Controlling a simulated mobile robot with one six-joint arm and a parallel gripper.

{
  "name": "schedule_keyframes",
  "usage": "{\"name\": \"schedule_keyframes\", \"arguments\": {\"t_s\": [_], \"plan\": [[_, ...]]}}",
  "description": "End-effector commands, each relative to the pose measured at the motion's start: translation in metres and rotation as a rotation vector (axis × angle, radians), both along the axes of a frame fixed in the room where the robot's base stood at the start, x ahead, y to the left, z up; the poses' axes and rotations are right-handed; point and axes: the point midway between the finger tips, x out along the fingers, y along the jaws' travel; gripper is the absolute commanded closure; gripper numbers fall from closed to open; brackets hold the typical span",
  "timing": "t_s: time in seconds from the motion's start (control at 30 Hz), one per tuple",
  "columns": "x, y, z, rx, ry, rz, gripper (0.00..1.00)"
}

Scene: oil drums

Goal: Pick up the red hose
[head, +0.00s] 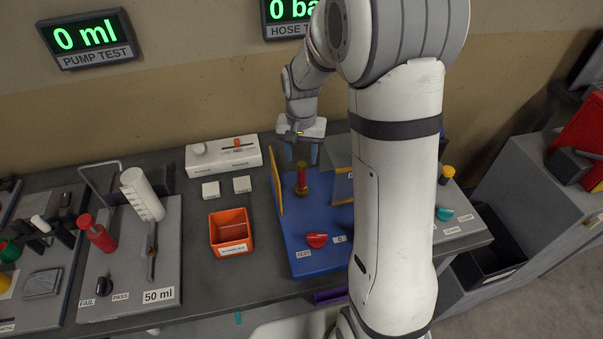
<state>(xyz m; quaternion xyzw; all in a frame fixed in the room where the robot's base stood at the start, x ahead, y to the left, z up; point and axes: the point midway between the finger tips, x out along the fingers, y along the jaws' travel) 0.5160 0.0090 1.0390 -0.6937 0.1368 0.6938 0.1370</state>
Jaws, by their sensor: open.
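An upright red piece (302,176) with a brass-coloured lower end stands on the blue test board (291,240). It looks like the red hose, but it is small and I cannot tell for certain. My gripper (302,158) points down directly above it, with its fingers apart on either side of its top. I cannot tell whether the fingers touch it. My arm hides the right part of the blue board.
A yellow panel (276,180) stands left of the red piece. A red knob (316,240) sits at the board's front. An orange bin (231,232), a white cylinder (142,194) and a white control box (223,157) stand to the left.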

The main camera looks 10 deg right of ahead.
Motion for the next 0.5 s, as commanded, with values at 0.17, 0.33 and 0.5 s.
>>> {"name": "schedule_keyframes", "arguments": {"t_s": [0.17, 0.33, 0.5], "plan": [[-0.003, -0.002, -0.019, 0.000, 0.004, -0.005, 0.54], [-0.005, -0.001, -0.046, 0.000, 0.004, -0.006, 0.54], [-0.004, -0.001, -0.059, 0.000, 0.001, -0.006, 0.54]]}}
